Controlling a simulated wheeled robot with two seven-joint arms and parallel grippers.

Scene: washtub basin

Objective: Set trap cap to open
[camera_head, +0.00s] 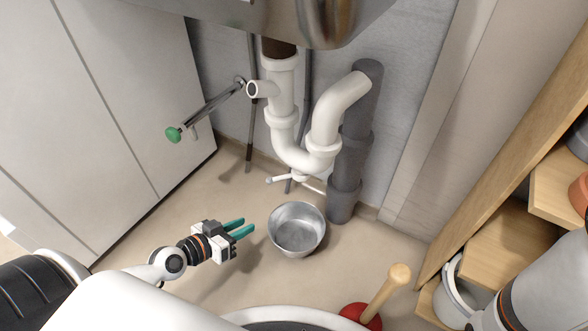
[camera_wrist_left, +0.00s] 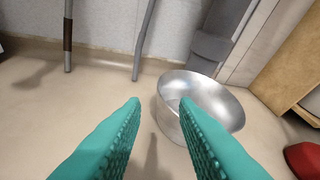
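The white trap (camera_head: 303,150) is a U-bend under the sink. The trap cap (camera_head: 298,179) is a small white fitting with side arms at the bottom of the bend, and its exact turn is too small to tell. My left gripper (camera_head: 247,227) is low over the floor, left of and below the cap, apart from it. Its two teal fingers are open and empty in the left wrist view (camera_wrist_left: 160,105), where the cap does not show. A metal bowl (camera_head: 297,245) stands on the floor below the cap, just right of the left gripper. My right gripper is out of view.
A valve with a green knob (camera_head: 173,135) sticks out at the left by the white cabinet (camera_head: 120,110). A grey pipe (camera_head: 342,204) stands right of the trap. A plunger (camera_head: 384,293) is at the front, and wooden shelves (camera_head: 510,240) fill the right.

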